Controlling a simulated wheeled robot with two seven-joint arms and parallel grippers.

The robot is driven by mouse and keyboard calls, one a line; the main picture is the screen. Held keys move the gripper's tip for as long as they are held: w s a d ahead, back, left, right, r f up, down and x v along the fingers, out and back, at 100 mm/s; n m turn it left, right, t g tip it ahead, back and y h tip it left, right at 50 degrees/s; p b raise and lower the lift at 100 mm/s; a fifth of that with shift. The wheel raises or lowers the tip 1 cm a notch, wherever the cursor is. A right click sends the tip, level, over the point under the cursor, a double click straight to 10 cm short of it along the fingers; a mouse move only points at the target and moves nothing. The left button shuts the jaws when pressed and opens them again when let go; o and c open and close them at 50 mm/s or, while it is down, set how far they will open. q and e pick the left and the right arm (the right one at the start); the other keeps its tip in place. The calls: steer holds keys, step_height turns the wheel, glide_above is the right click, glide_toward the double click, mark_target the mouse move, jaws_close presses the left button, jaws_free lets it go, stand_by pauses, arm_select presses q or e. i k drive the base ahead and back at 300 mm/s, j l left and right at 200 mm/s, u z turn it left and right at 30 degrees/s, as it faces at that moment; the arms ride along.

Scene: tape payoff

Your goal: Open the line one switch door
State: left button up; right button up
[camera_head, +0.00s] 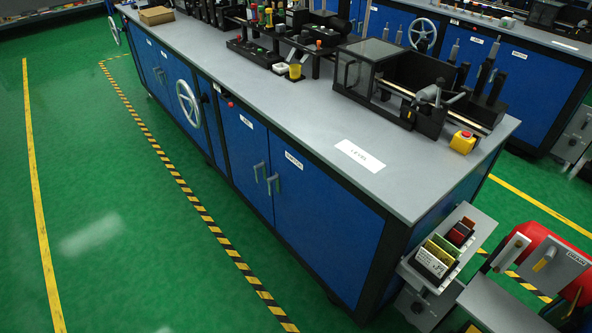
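A long workbench (215,50) with a grey top and blue cabinet fronts runs diagonally across the view. Its nearest front door (320,222) is blue and shut, with a small white label (294,160) that seems to read "SWITCH". A grey lever handle (273,184) is at this door's left edge. The neighbouring blue door (243,150) is also shut, with its own handle (260,172) close beside the first. A white label plate (360,156) lies on the benchtop above; its text is too small to read surely. Neither of my grippers is in view.
Green floor with black-yellow tape (207,217) lies clear before the doors. A handwheel (188,103) sticks out farther left. At the bench's right end are a small shelf with coloured blocks (447,250) and a red machine part (545,240). A yellow button box (463,142) sits on top.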

mark_target(335, 234)
steer(key=i+j+z, duration=0.25)
steer(key=i+z, duration=0.25)
steer(key=i+j+z, duration=0.5)
steer(key=k+l, duration=0.05)
